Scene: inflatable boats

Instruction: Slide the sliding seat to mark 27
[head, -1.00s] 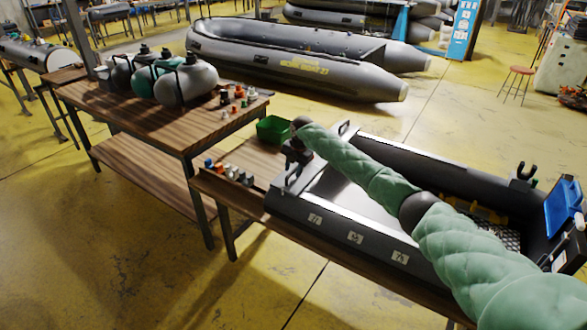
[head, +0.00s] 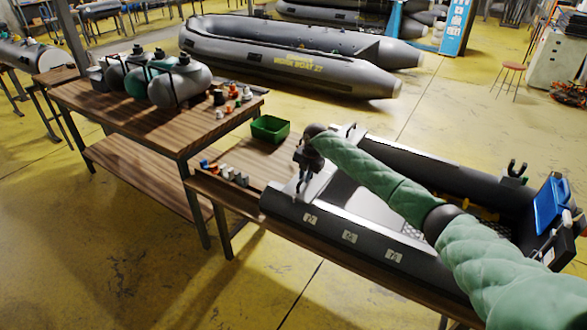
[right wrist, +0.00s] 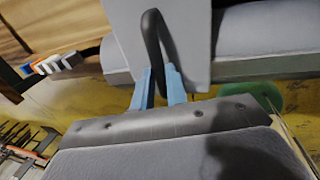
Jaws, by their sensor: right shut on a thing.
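My right gripper (head: 303,183) is shut on the black loop handle (right wrist: 152,42) at the near end of the sliding seat (head: 322,176). In the right wrist view its two blue fingers (right wrist: 160,70) stand on either side of the handle, and the seat (right wrist: 124,32) shows as a flat grey panel. The seat lies across the small grey boat (head: 280,206), near its left end. My gripper and arm partly cover it. Pale mark labels (head: 350,236) run along the near tube, right of the seat; I cannot read their numbers. My left gripper is out of view.
The boat lies on a wooden table (head: 215,194). A green bin (head: 270,129) and several small fittings (head: 230,174) are on its left end. A table with tanks (head: 180,85) stands to the left.

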